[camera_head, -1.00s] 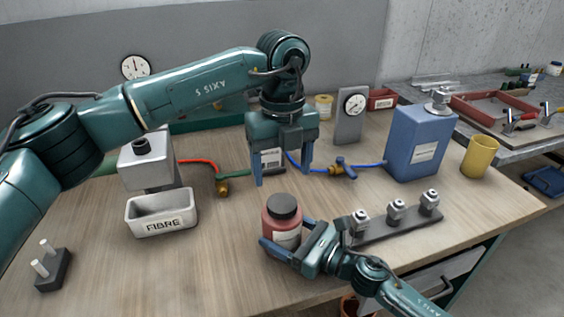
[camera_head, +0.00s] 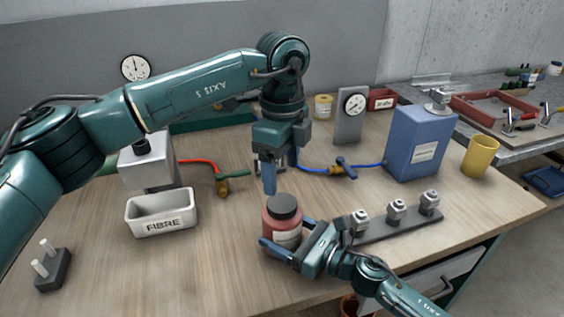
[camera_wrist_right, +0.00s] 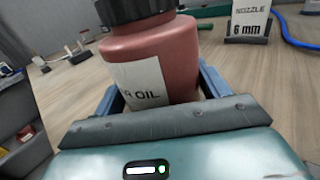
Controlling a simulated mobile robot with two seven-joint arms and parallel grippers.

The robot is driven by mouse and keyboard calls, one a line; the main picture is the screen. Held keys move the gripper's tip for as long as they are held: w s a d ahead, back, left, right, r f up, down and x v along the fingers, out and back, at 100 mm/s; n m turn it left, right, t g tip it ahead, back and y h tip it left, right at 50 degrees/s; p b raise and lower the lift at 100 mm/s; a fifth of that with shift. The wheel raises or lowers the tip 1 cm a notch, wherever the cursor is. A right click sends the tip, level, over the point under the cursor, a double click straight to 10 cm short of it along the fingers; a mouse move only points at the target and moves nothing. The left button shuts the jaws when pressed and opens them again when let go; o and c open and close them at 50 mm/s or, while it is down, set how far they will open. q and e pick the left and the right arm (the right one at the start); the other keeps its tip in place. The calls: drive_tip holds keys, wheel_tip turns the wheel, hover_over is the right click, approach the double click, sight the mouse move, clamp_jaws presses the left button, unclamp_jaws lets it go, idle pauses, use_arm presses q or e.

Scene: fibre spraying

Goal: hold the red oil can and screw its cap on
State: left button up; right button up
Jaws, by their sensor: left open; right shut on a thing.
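The red oil can (camera_head: 283,236) stands upright on the workbench, its black cap (camera_head: 285,205) on its top. Whether the cap is fully tight cannot be told. My right gripper (camera_head: 290,246) is shut on the can's body, one blue finger on each side. The right wrist view shows the can (camera_wrist_right: 170,60) with its white "OIL" label between the fingers and the lower part of the cap (camera_wrist_right: 135,10). My left gripper (camera_head: 280,180) is open and empty, pointing down just behind and above the cap, apart from it.
A rack with several metal fittings (camera_head: 385,228) lies right of the can. A white FIBRE tray (camera_head: 160,218) is at left. A blue canister (camera_head: 418,145) and a yellow cup (camera_head: 480,157) stand at the back right. Bare bench lies left of the can.

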sight(282, 202)
use_arm(q)
wheel_tip(282, 202, down, 8)
drive_tip(key=shift+r, duration=0.25)
drive_tip(key=shift+c, duration=0.2)
